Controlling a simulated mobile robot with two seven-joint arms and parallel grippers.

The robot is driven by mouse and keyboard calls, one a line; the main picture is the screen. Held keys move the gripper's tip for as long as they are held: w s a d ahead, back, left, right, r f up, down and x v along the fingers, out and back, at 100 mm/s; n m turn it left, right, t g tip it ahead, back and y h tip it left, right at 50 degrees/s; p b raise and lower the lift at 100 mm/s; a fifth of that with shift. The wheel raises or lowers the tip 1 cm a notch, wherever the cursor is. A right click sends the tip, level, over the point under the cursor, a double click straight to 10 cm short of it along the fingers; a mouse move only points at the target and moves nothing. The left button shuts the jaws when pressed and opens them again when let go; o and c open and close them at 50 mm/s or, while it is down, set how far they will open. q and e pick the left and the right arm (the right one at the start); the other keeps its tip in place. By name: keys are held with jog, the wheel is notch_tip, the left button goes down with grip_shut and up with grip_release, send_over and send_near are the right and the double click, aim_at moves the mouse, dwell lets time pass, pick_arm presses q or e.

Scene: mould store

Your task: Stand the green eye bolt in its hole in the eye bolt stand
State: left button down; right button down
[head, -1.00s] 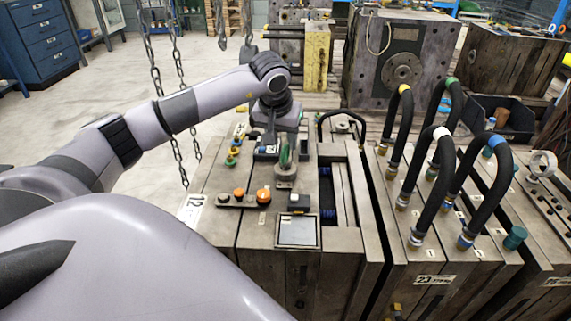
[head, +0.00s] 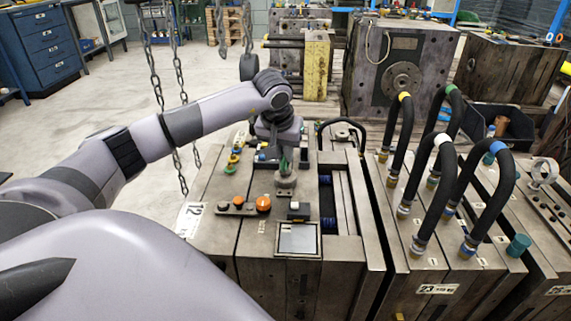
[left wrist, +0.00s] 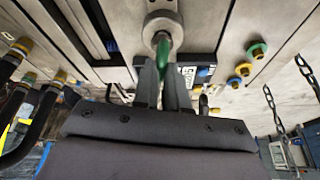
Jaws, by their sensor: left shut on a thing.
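The green eye bolt (head: 284,160) is between the fingers of my left gripper (head: 282,153), which is shut on it. In the left wrist view the green eye bolt (left wrist: 162,50) shows just beyond the fingertips (left wrist: 163,75). It overlaps a round grey metal piece (left wrist: 163,22), which looks like the eye bolt stand and also shows in the head view (head: 286,184). I cannot tell whether the bolt's lower end is above the hole or in it. My right gripper is not in view.
Coloured fittings (head: 233,160) stand left of the gripper. Tall black hoses (head: 437,190) rise at the right. Chains (head: 180,100) hang behind my arm.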

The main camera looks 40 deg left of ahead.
pick_arm(q)
jog(key=shift+r+p, duration=1.9)
jog(key=shift+r, duration=0.25)
